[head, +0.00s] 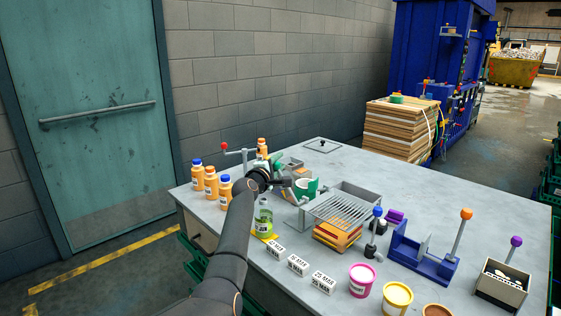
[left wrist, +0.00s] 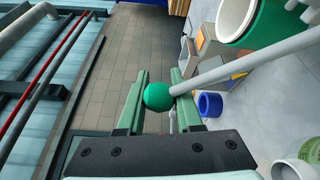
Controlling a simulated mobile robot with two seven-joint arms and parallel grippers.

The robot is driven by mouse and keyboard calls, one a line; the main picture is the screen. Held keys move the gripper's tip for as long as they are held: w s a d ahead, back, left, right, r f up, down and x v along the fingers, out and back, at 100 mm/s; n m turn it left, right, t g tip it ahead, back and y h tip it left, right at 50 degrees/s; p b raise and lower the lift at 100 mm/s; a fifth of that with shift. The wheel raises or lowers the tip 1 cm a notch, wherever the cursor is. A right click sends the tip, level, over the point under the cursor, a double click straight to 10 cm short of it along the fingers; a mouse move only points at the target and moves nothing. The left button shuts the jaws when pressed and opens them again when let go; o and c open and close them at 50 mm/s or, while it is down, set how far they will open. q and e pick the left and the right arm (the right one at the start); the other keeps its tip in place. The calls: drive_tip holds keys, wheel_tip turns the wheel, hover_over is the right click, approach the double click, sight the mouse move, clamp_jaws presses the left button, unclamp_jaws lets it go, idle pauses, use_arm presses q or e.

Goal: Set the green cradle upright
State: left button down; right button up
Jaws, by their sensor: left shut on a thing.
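My left gripper (head: 272,178) is over the back left part of the table. In the left wrist view its two green fingers (left wrist: 159,98) are shut on a green ball knob (left wrist: 158,96) at the end of a grey lever (left wrist: 245,68). The lever runs off to the right. A green part around a white cup-like body (left wrist: 262,22), seemingly the green cradle, shows at the top right. In the head view the green and white piece (head: 306,188) lies just right of my gripper, seemingly tilted. My arm and gripper hide part of this area. My right gripper is not in view.
A green-tinted jar (head: 264,217) stands close to my forearm. A wire rack (head: 343,210), white labelled blocks (head: 298,264), a pink tub (head: 361,280) and a blue lever fixture (head: 420,262) occupy the front and right. The back right tabletop is clear.

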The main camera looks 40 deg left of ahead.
use_arm(q)
drive_tip(key=shift+w+d+f, duration=0.15)
drive_tip(key=shift+d+f, duration=0.05)
drive_tip(key=shift+f, duration=0.3)
drive_tip(key=c, duration=0.8)
unclamp_jaws()
drive_tip(key=shift+c, duration=0.2)
drive_tip(key=shift+o, duration=1.3)
drive_tip(key=shift+r, duration=0.15)
drive_tip(key=shift+a+r, duration=0.1)
drive_tip(key=p+v, duration=0.1)
drive_tip(key=v, duration=1.1)
drive_tip(key=shift+s, duration=0.3)
drive_tip(key=shift+r, duration=0.1)
